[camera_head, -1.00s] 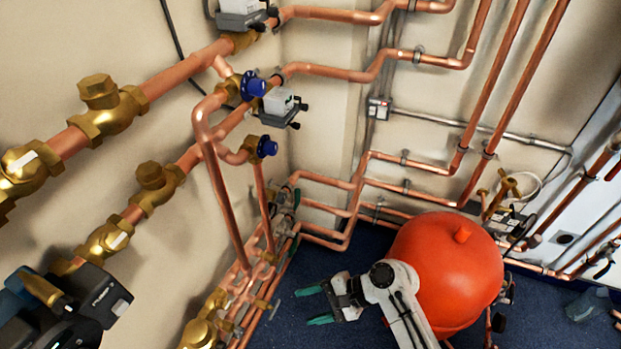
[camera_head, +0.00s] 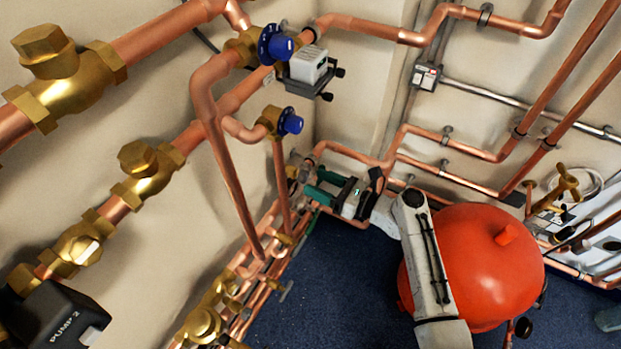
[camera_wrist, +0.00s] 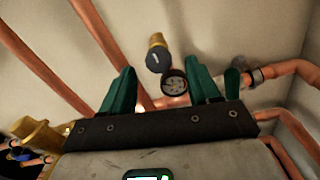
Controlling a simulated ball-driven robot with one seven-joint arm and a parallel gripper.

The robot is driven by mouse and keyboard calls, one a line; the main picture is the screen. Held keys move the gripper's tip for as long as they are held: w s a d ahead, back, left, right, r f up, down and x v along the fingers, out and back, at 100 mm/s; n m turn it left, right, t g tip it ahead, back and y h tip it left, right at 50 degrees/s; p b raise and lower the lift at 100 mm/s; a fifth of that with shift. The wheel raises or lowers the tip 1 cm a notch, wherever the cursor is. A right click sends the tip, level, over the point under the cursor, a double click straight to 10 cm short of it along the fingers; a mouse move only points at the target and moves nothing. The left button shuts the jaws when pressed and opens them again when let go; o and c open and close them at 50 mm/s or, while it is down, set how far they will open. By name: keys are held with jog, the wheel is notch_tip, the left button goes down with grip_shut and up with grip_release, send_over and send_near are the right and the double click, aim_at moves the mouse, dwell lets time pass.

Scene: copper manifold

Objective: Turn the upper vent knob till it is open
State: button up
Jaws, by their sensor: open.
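Two blue knobs sit on brass fittings on the left pipes in the head view: the upper blue knob (camera_head: 277,45) and a lower blue knob (camera_head: 291,122). I take the upper one to be the vent knob, but cannot read any mark on it. My gripper (camera_head: 316,187) is open and empty, with green fingers, below and right of both knobs and clear of them. In the wrist view the gripper (camera_wrist: 160,88) has a dark round part (camera_wrist: 174,83) and a dark-capped brass fitting (camera_wrist: 156,57) showing between its fingers; I cannot tell which they are.
A grey valve actuator (camera_head: 308,65) sits just right of the upper knob. Copper pipes (camera_head: 232,180) run down below the knobs. A red tank (camera_head: 480,275) stands at lower right, behind my arm. The blue floor (camera_head: 320,290) between is clear.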

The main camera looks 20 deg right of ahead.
aim_at(307, 179)
jog(key=shift+x, duration=1.65)
jog(key=shift+s, duration=0.1)
jog(key=c, duration=1)
jog(key=shift+c, duration=0.2)
